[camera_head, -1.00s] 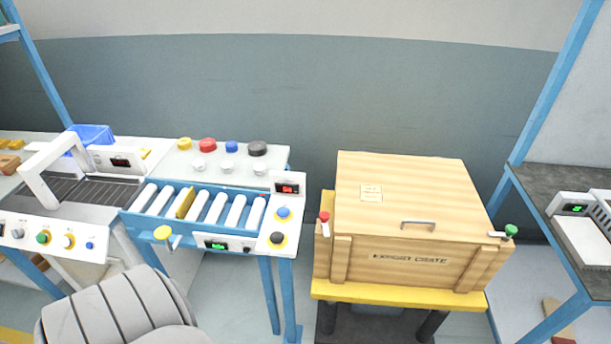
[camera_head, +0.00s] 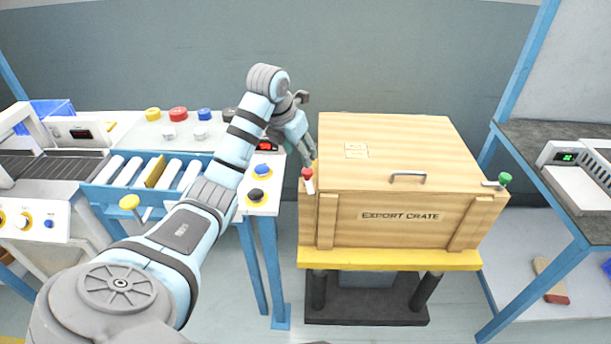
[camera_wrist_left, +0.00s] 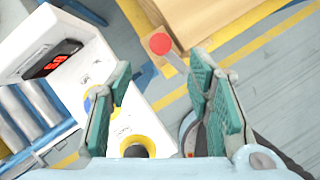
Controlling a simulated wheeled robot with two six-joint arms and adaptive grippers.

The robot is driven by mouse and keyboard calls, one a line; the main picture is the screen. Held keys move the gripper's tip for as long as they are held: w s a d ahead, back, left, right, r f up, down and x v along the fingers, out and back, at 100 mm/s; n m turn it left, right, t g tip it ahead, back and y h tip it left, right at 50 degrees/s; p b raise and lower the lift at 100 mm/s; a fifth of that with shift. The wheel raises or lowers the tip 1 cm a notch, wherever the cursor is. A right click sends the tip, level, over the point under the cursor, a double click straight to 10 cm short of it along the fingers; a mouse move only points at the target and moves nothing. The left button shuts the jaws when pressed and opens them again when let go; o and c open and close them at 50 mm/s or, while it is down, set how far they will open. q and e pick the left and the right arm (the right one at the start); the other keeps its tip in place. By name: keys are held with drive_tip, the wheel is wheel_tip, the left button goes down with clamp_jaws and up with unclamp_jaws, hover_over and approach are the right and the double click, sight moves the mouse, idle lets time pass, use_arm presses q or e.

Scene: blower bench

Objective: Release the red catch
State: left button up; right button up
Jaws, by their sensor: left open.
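The red catch (camera_head: 308,179) is a red knob on a short pale lever at the left front corner of the wooden export crate (camera_head: 400,221). In the left wrist view the red knob (camera_wrist_left: 161,44) shows ahead of the fingers, nearer the right one, with its lever running toward that finger. My left gripper (camera_head: 306,157) is open and empty, just above and beside the red catch in the head view. I see no clear contact between them. The crate lid is down. My right gripper is not in view.
A green-knobbed catch (camera_head: 505,180) is on the crate's right side and a metal handle (camera_head: 408,177) on its lid. The crate stands on a yellow-topped stand (camera_head: 390,259). Left of it is a roller conveyor with a panel of blue and black buttons (camera_head: 258,195). A blue-framed bench stands right.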

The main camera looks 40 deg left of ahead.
sight(307, 170)
use_arm(q)
drive_tip(key=b+x, duration=0.1)
drive_tip(key=x, duration=0.7)
drive_tip(key=shift+w+f, duration=0.1)
drive_tip(key=shift+c, duration=0.2)
clamp_jaws()
drive_tip(key=shift+r+m+h+p, duration=0.25)
drive_tip(key=shift+m+h+p, duration=0.15)
drive_tip(key=shift+m+p, duration=0.4)
drive_tip(key=shift+a+f+m, duration=0.1)
drive_tip(key=shift+f+m, duration=0.1)
drive_tip(key=shift+m, duration=0.3)
drive_tip(key=shift+o, duration=0.2)
unclamp_jaws()
